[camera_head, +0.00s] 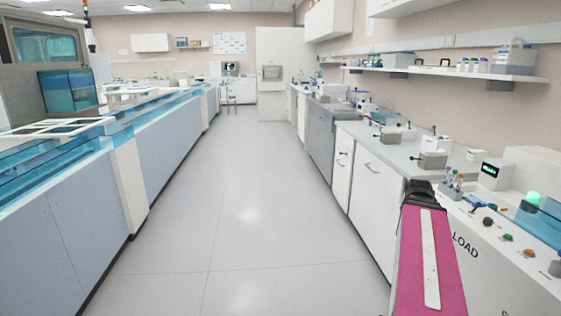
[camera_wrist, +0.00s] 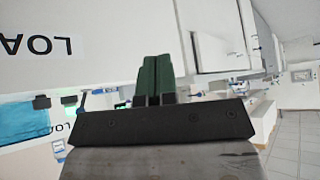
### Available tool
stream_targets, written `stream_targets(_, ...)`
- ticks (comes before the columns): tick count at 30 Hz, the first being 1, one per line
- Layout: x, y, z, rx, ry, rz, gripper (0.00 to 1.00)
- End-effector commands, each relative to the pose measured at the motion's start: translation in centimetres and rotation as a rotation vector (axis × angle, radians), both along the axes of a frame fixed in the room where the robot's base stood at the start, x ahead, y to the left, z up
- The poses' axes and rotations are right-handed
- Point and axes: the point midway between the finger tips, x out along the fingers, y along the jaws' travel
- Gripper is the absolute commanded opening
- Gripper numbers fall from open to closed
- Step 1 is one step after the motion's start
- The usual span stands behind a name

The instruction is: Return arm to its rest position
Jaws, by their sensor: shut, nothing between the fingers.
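My gripper (camera_wrist: 153,78) shows in the wrist view as two dark green fingers lying side by side, shut with nothing between them. They stand out from a black mount in front of a white machine face (camera_wrist: 60,45), where the lettering "LOA" appears upside down. In the head view my pink arm link (camera_head: 430,262) rises at the lower right, beside the white machine marked LOAD (camera_head: 470,250). A black joint tops the link; the fingers cannot be made out there.
The LOAD machine has coloured buttons (camera_head: 507,238) and a tube rack (camera_head: 453,186) on top. A bench with white cabinets (camera_head: 365,180) runs along the right wall. A long enclosed track (camera_head: 70,205) lines the left. The grey aisle floor (camera_head: 225,190) between them is clear.

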Motion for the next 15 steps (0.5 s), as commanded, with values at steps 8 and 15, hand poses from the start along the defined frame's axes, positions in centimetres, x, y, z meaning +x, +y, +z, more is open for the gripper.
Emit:
stream_targets(8,0.1,12.7,-9.0,0.081,0.231,0.228,0.0)
stream_targets(15,-2.7,22.7,-15.6,0.132,0.434,0.424,0.0)
